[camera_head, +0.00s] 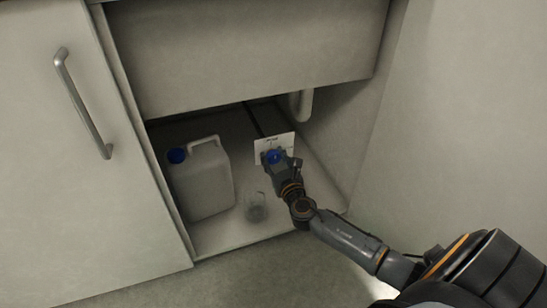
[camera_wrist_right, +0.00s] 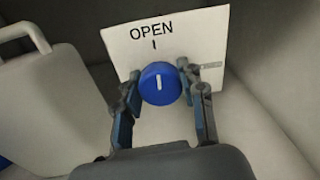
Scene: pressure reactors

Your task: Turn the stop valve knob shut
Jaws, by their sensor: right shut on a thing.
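The stop valve knob (camera_wrist_right: 160,83) is a round blue knob with a white line mark. It sits in front of a white card (camera_wrist_right: 203,28) that reads "OPEN" above a short upright line. In the right wrist view the knob's mark points roughly up, toward the card's line. In the head view the knob (camera_head: 273,156) is small and partly hidden by my gripper. My right gripper (camera_wrist_right: 160,90) is shut on the knob, one finger on each side. My left gripper is not in view.
The knob is inside a low cabinet under a sink. A white pipe (camera_head: 301,104) hangs behind. The cabinet side wall is close on the right.

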